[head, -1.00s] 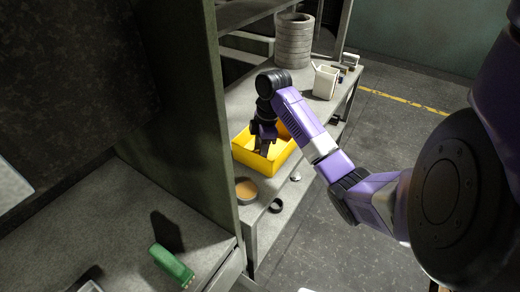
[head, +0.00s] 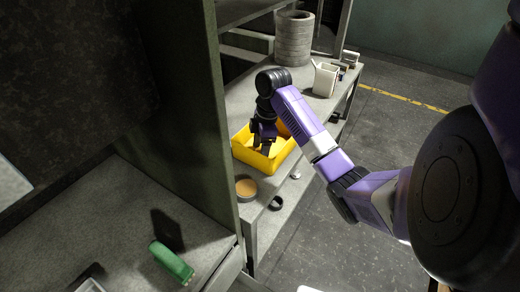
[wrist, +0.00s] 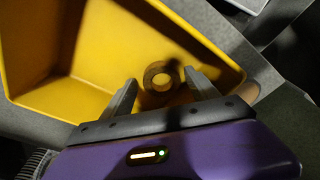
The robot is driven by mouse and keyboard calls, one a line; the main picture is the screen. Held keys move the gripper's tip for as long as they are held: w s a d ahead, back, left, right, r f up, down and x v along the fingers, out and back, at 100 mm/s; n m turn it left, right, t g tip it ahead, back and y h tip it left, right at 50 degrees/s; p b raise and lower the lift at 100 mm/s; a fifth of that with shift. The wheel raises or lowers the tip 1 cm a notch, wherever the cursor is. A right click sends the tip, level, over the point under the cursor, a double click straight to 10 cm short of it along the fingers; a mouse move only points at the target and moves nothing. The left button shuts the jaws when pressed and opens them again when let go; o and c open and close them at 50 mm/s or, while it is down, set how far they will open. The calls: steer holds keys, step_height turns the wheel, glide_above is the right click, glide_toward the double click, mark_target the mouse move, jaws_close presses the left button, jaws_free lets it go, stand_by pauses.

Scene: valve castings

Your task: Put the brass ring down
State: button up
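The brass ring (wrist: 161,84) lies inside the yellow bin (wrist: 38,50), seen in the wrist view beyond and between my fingertips. A gap shows on both sides of it, so the fingers do not appear to touch it. My gripper (wrist: 161,78) is open, its two grey fingers apart. In the head view my gripper (head: 264,146) points down into the yellow bin (head: 262,163) on the grey bench. The ring cannot be made out there, behind the bin wall and gripper.
A round tan-topped dish (head: 246,188) and a dark ring (head: 276,203) lie on the bench in front of the bin. A stack of grey rings (head: 293,40) and a cream container (head: 325,79) stand behind. A green object (head: 171,262) lies on the nearer surface.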

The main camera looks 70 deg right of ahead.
steer(key=shift+r, duration=0.1)
steer(key=r+p, duration=0.1)
steer(key=r, duration=0.1)
steer(key=r+p, duration=0.1)
steer(key=r, duration=0.2)
steer(key=s+r+p, duration=0.1)
steer(key=r, duration=0.1)
steer(key=shift+d+r, duration=0.25)
steer(key=shift+d, duration=0.05)
stand_by(0.6)
